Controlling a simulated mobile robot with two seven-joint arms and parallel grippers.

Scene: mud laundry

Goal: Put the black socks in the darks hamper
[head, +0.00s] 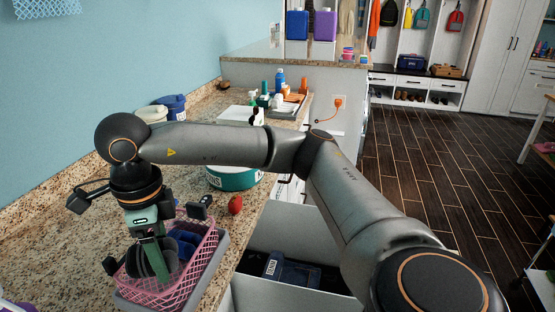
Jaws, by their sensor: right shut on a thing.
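My right gripper (150,262) points down into a pink lattice basket (196,262) on the counter at the lower left. It is shut on dark grey-black folded cloth, which looks like the black socks (136,263). The fingertips are partly hidden in the basket, and the socks are still inside its walls. Blue folded cloth (186,241) lies beside them. A dark navy bin with a white label (290,268) sits low inside an open white pull-out below the counter; I cannot read the label to tell if it is the darks hamper. My left gripper is not in view.
A teal-and-white tub (236,178) and a red object (235,205) stand on the granite counter (75,236) near its edge. Several bottles (280,90) stand farther back. My right forearm crosses over the counter. The dark wood floor (430,165) at right is clear.

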